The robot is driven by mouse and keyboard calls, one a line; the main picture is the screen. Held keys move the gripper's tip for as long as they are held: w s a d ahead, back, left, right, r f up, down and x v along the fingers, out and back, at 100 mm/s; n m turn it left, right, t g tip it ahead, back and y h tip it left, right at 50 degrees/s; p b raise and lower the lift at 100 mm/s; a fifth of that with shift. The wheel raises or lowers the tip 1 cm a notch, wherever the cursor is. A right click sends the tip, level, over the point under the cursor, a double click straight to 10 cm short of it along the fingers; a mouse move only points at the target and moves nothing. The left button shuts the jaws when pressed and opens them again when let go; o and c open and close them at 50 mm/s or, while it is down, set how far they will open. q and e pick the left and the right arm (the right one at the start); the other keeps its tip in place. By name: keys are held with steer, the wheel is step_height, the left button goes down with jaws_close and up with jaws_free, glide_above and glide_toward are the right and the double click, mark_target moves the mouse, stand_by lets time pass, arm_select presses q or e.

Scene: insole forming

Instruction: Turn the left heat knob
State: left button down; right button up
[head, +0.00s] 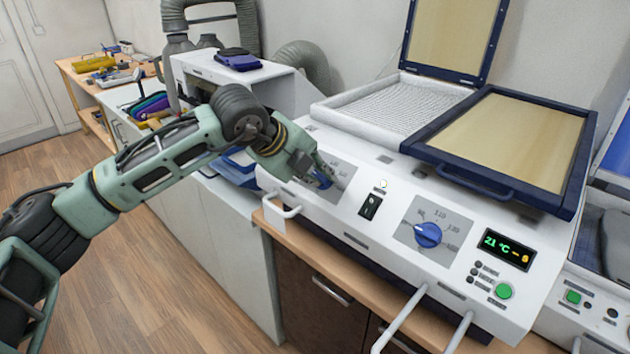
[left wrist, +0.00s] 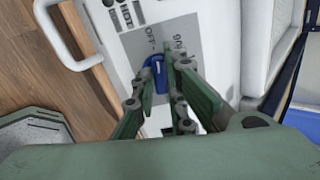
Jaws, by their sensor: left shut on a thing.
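The left heat knob (head: 322,180) is blue and sits on a grey dial plate at the left of the white machine's sloped front panel. In the head view my left gripper (head: 318,176) is at this knob and covers much of it. In the left wrist view the blue knob (left wrist: 159,74) lies between the two green fingers of my left gripper (left wrist: 158,78), which is shut on it. Part of the dial's lettering shows around it. My right gripper is not in view.
A second blue knob (head: 428,235), a black switch (head: 370,205), a green display (head: 506,249) and a green button (head: 504,291) are on the same panel. A white handle (head: 281,207) sticks out at the panel's left end. A blue-framed lid (head: 515,135) lies above the panel.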

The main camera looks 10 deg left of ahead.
arm_select(q)
steer(key=m+b, duration=0.1)
steer(key=b, duration=0.1)
steer(key=m+b, duration=0.2)
steer(key=shift+f, duration=0.3)
steer(key=shift+r+m+b, duration=0.15)
steer(key=shift+m+b, duration=0.6)
steer(key=shift+m, duration=0.25)
steer(key=shift+r+m+b, duration=0.1)
steer(key=shift+m+b, duration=0.6)
steer(key=shift+m, duration=0.3)
steer(key=shift+d, duration=0.1)
steer(key=c, duration=1.8)
jaws_free()
steer(key=shift+r, duration=0.1)
steer(key=v, duration=1.2)
